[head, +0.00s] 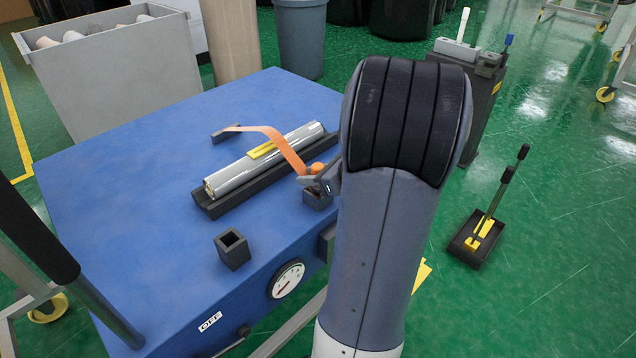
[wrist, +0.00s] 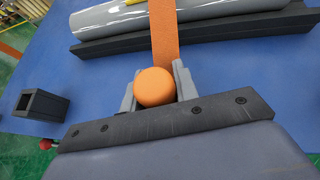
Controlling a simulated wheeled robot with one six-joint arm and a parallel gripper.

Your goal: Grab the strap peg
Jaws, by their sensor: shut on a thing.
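The strap peg (wrist: 154,87) is an orange round-topped knob. In the wrist view it sits between the two fingers of my gripper (wrist: 156,90), which is shut on it. It also shows in the head view (head: 317,168), by a dark socket (head: 317,198) on the blue table. An orange strap (head: 270,134) runs from the peg over the wrapped roll (head: 265,160) to a dark block (head: 226,134) on the far side. Whether the peg's lower end is in the socket is hidden. My gripper in the head view (head: 318,185) is partly hidden by my arm.
The silver roll lies in a dark cradle (head: 214,211) with a yellow label (head: 262,150). An empty dark square holder (head: 232,250) stands near the front of the blue table (head: 120,210). A gauge (head: 287,279) is on the table's side. The table's left part is clear.

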